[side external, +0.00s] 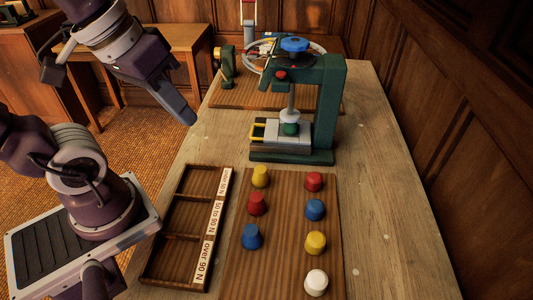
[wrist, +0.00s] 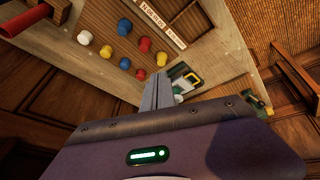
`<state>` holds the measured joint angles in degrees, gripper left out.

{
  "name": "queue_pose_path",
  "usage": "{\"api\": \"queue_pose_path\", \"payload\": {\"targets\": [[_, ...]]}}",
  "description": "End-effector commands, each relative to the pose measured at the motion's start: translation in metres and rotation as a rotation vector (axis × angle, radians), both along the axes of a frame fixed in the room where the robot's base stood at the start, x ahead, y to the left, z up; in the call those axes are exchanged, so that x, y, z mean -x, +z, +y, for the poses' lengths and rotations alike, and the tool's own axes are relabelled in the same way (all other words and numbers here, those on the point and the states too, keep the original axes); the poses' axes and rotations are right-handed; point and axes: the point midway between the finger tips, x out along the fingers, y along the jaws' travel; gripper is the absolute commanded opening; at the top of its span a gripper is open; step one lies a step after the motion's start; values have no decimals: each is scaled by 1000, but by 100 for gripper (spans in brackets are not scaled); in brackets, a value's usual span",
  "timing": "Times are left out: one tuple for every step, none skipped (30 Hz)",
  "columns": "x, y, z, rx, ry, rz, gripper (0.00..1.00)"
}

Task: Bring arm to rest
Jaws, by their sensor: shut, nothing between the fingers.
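My gripper (side external: 186,113) is shut and empty. In the side external view it hangs in the air beyond the left edge of the table (side external: 400,235), left of the green press (side external: 327,110) and above the level of the tabletop. In the wrist view its closed fingers (wrist: 158,92) point toward the table, with the press (wrist: 188,82) partly hidden behind them. My arm reaches in from the left side, clear of the table objects.
A green knob sits in the press. Several coloured knobs stand on a striped board (side external: 280,230). A labelled wooden tray (side external: 176,235) has empty compartments. A handwheel device (side external: 262,60) is at the back; a wooden side table (side external: 180,42) stands back left.

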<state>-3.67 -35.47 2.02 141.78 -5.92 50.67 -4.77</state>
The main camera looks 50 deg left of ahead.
Motion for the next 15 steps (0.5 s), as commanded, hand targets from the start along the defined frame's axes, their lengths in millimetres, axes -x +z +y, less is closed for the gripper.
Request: {"api": "queue_pose_path", "payload": {"targets": [[10,2,0,-67,-87,-42,0],[14,2,0,-100,-127,-59,0],[18,3,1,-133,-164,-75,0],[20,3,2,-150,-181,-82,0],[21,3,2,-160,-193,-86,0],[22,3,2,-167,-200,-88,0],[22,3,3,-168,-201,-88,0],[22,3,3,-168,-200,-88,0],[22,3,3,-166,-198,-87,0],[22,3,3,-165,-197,-87,0],[21,3,3,-165,-197,-87,0],[21,3,3,-165,-197,-87,0],[21,3,3,-164,-196,-87,0],[21,3,3,-164,-195,-87,0],[21,3,3,-163,-195,-87,0]]}}
